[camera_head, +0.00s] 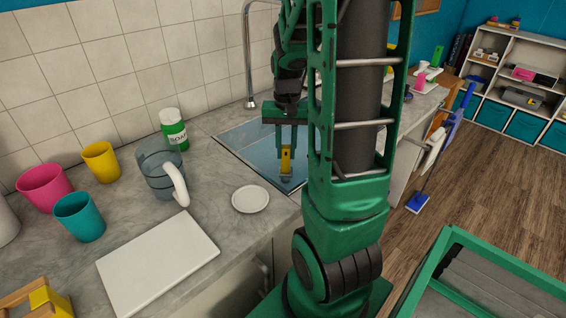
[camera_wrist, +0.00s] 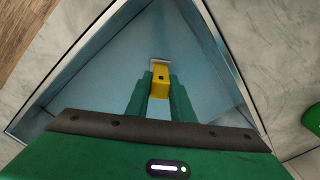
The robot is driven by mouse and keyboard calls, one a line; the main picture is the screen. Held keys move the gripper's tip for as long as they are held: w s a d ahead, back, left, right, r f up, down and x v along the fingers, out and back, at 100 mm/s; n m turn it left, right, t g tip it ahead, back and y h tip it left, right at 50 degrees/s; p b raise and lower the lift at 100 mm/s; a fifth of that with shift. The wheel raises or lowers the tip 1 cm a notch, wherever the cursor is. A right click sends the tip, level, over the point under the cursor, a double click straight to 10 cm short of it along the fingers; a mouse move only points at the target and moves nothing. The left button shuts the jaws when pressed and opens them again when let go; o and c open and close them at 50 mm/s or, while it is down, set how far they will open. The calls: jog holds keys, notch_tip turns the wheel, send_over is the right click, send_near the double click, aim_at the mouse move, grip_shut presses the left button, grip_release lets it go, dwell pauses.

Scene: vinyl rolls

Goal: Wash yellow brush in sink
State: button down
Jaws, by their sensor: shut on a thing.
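The yellow brush (camera_head: 286,158) is held upright between the fingers of my gripper (camera_head: 286,147), over the sink (camera_head: 240,142). My gripper is shut on it. In the wrist view the yellow brush (camera_wrist: 159,84) sits between my gripper's two green fingertips (camera_wrist: 160,88), with a pale edge at its far end. The sink (camera_wrist: 110,75) shows blue inside with a metal rim around it. Whether the brush touches the sink bottom I cannot tell. The tap (camera_head: 249,60) rises behind the sink at the left. My arm hides the right part of the sink.
A green soap bottle (camera_head: 174,130), a clear pitcher (camera_head: 160,172), a small white plate (camera_head: 250,199) and a white board (camera_head: 157,258) stand left of the sink. Pink (camera_head: 44,187), yellow (camera_head: 101,162) and teal (camera_head: 79,217) cups are farther left. Shelves (camera_head: 520,80) stand far right.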

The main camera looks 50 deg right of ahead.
notch_tip(320, 180, up, 19)
jog(key=shift+f, duration=0.2)
dwell(2.6)
jog(key=shift+s, duration=0.1)
